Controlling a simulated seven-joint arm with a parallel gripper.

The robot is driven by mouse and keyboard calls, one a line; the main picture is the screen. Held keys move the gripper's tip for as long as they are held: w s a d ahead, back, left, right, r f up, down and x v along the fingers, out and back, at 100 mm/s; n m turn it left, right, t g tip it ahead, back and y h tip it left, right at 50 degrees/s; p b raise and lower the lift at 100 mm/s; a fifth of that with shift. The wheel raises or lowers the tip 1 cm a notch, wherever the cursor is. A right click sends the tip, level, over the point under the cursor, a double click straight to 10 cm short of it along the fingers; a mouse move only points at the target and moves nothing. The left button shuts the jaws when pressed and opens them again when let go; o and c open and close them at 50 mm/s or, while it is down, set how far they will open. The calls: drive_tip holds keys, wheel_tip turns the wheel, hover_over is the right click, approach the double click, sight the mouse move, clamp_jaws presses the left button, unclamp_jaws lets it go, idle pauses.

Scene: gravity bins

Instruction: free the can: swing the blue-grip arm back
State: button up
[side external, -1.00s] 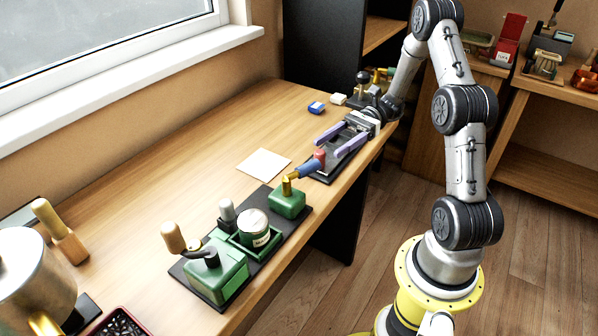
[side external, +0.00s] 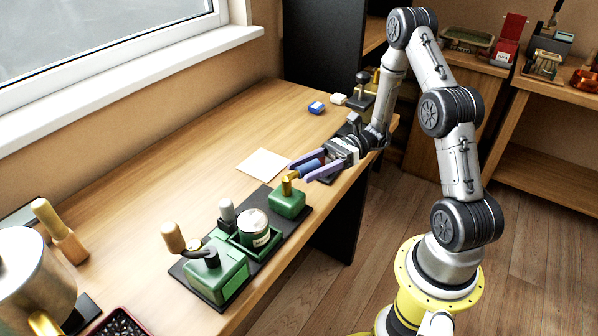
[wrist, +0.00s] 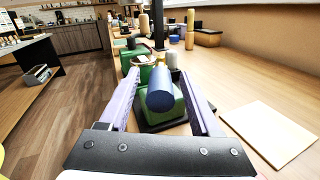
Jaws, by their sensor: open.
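The can (side external: 254,222), pale with a label, stands upright in a green holder (side external: 238,241) on a dark base plate (side external: 268,262). The blue-grip arm has a brass elbow (side external: 287,183) on a green block (side external: 287,203). Its blue grip (side external: 308,168) points away from the can, toward my gripper. In the wrist view the grip (wrist: 160,90) shows end-on. My gripper (side external: 300,172) is open, with its two purple fingers on either side of the grip. I see gaps between grip and fingers in the wrist view. The grip's red part is hidden in the side view.
A second green block with a wooden-knobbed crank (side external: 173,238) stands at the plate's near end. A grey-topped post (side external: 227,211) stands behind the can. A pale sheet (side external: 264,163) lies on the table behind the grip. The table's back middle is clear.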

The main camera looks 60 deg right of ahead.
drive_tip(key=shift+x, duration=1.2)
clamp_jaws()
idle(0.6)
